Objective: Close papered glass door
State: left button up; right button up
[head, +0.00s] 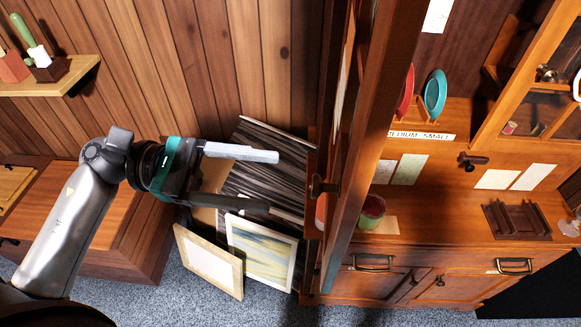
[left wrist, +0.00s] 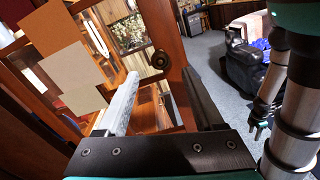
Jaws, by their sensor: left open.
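The papered glass door (head: 375,140) stands open, seen nearly edge-on in the head view, with a dark knob (head: 322,187) on its left face. In the left wrist view the door's wooden frame (left wrist: 172,45) holds glass panes with paper sheets (left wrist: 72,70) on them, and the round knob (left wrist: 161,62) shows beyond the fingers. My left gripper (head: 274,182) is open, its fingers pointing right at the door, a little left of the knob. It looks empty and apart from the door.
The wooden cabinet (head: 450,260) right of the door holds plates, a red-green cup (head: 371,211) and a rack (head: 516,220). Framed pictures (head: 262,250) lean below my left gripper. A wall shelf (head: 60,75) is at left. A dark armchair (left wrist: 250,65) stands in the room behind.

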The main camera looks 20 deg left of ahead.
pick_arm(q)
jog(key=shift+p+x, duration=0.75)
jog(key=shift+x, duration=1.8)
grip_shut()
